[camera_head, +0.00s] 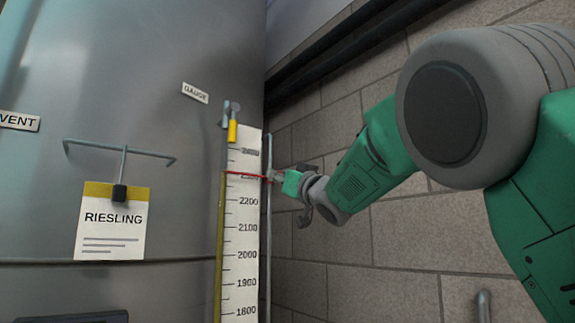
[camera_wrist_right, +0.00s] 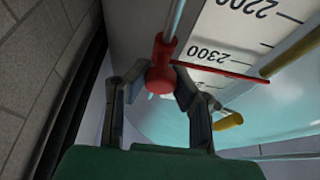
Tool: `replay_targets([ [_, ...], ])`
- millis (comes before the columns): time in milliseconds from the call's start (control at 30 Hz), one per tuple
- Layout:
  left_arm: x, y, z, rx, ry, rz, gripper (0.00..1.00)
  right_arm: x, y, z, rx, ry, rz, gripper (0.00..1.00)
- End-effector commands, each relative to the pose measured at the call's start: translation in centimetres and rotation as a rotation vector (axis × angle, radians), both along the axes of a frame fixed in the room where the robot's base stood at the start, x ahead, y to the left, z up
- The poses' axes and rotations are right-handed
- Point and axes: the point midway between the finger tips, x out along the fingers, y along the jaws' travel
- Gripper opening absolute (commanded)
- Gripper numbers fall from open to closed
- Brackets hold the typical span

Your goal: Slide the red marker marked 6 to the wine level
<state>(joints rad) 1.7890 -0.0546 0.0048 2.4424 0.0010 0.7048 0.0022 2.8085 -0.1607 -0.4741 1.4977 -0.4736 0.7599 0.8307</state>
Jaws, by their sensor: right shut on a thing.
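The red marker (camera_wrist_right: 162,72) has a round knob on a thin vertical rod (camera_wrist_right: 175,25) and a thin pointer that crosses the scale (camera_wrist_right: 225,40) near 2300. No 6 is readable on it. My right gripper (camera_wrist_right: 159,88) is shut on the knob, a finger on each side. In the head view the red pointer (camera_head: 246,175) lies across the white scale, with my right gripper (camera_head: 273,178) at its right end. The yellowish wine column (camera_head: 220,240) stands left of the scale. Its top (camera_wrist_right: 270,70) looks about level with the pointer's tip. My left gripper is out of view.
A yellow-handled valve (camera_head: 232,130) sits above the wine column. A RIESLING card (camera_head: 112,235) hangs from a bracket (camera_head: 120,148) on the steel tank (camera_head: 170,60). A block wall (camera_head: 330,255) runs behind my right arm, with dark pipes along it.

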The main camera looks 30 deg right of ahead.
Motion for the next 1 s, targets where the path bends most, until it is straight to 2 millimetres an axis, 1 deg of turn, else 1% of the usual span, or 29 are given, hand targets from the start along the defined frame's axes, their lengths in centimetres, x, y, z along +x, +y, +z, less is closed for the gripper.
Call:
replay_targets([
  [100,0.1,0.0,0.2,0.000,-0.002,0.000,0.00,0.6,-0.2,0.0,0.003,-0.002,-0.003,0.00],
  [367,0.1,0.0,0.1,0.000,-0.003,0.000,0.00,0.5,-0.2,0.1,0.003,-0.005,-0.003,0.00],
  [400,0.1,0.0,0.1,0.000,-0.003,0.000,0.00,0.5,-0.2,0.1,0.003,-0.005,-0.003,0.33],
  [433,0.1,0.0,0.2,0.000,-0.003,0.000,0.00,0.5,-0.2,0.1,0.003,-0.006,-0.003,0.43],
  [733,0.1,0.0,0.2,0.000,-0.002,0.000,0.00,0.3,-0.2,0.1,0.002,-0.006,-0.004,0.43],
  [800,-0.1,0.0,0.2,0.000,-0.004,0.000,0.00,0.1,-0.3,0.1,0.002,-0.006,-0.004,0.43],
  [867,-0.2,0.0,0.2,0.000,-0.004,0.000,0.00,-0.3,-0.3,-0.1,0.002,-0.006,-0.005,0.43],
  [1000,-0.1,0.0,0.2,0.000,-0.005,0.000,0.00,-2.1,-0.5,-0.9,0.005,-0.005,-0.005,0.43],
])
